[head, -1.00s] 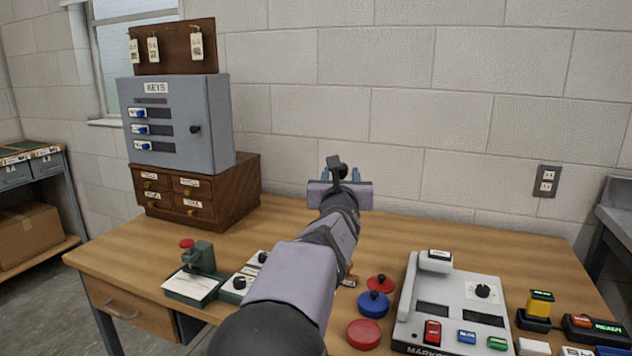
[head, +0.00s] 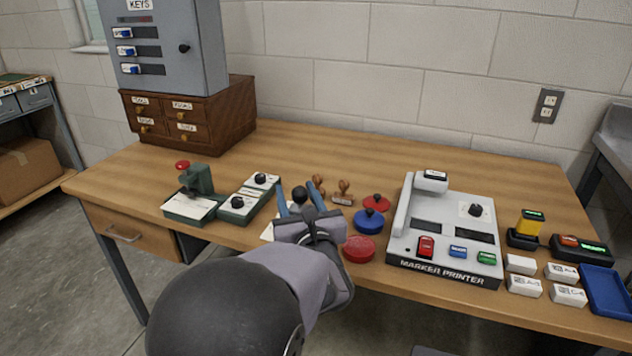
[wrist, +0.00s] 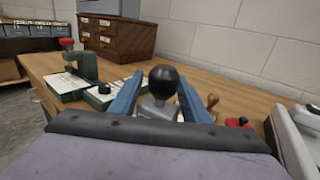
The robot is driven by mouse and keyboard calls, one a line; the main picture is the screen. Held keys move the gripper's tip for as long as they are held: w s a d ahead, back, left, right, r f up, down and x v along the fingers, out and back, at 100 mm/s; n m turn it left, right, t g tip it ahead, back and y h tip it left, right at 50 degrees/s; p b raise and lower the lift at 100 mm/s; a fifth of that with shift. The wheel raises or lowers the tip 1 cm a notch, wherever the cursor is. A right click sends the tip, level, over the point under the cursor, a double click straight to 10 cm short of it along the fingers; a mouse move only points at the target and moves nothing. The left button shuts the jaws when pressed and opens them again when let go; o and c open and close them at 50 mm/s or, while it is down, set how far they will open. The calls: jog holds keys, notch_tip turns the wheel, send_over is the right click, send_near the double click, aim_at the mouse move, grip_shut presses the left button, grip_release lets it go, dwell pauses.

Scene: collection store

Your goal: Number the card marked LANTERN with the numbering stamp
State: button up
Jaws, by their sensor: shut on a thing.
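My gripper (head: 300,198) is shut on a stamp with a black ball knob (head: 303,194) and a grey body, which looks like the numbering stamp. In the wrist view the stamp (wrist: 157,108) stands knob up between my blue fingers (wrist: 158,103). A white card (head: 267,234) lies near the desk's front edge, partly hidden by my gripper. I cannot read it or tell whether the stamp touches it. No LANTERN marking is legible.
Left of my gripper stand a green press (head: 197,182) with a red knob and a green device (head: 237,207) with black knobs. To the right are wooden-handled stamps (head: 343,190), round red and blue pads (head: 369,220) and the marker printer (head: 440,265).

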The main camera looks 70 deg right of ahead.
aim_at(298, 213)
jog(key=shift+w+a+r, duration=0.1)
jog(key=shift+w+r, duration=0.05)
jog(key=shift+r, duration=0.2)
jog(key=shift+f, duration=0.15)
jog(key=f+b, duration=0.3)
jog(key=b, duration=0.1)
jog(key=d+f+b, duration=0.1)
jog(key=f+b, duration=0.2)
jog(key=b, duration=0.1)
jog(key=shift+d+f+b, duration=0.1)
jog(key=shift+b, duration=0.3)
jog(key=shift+f+b, duration=0.7)
jog(key=shift+b, duration=0.1)
dwell(2.1)
jog(key=shift+r, duration=0.1)
jog(key=shift+r+p, duration=1.75)
jog(key=shift+r, duration=1.8)
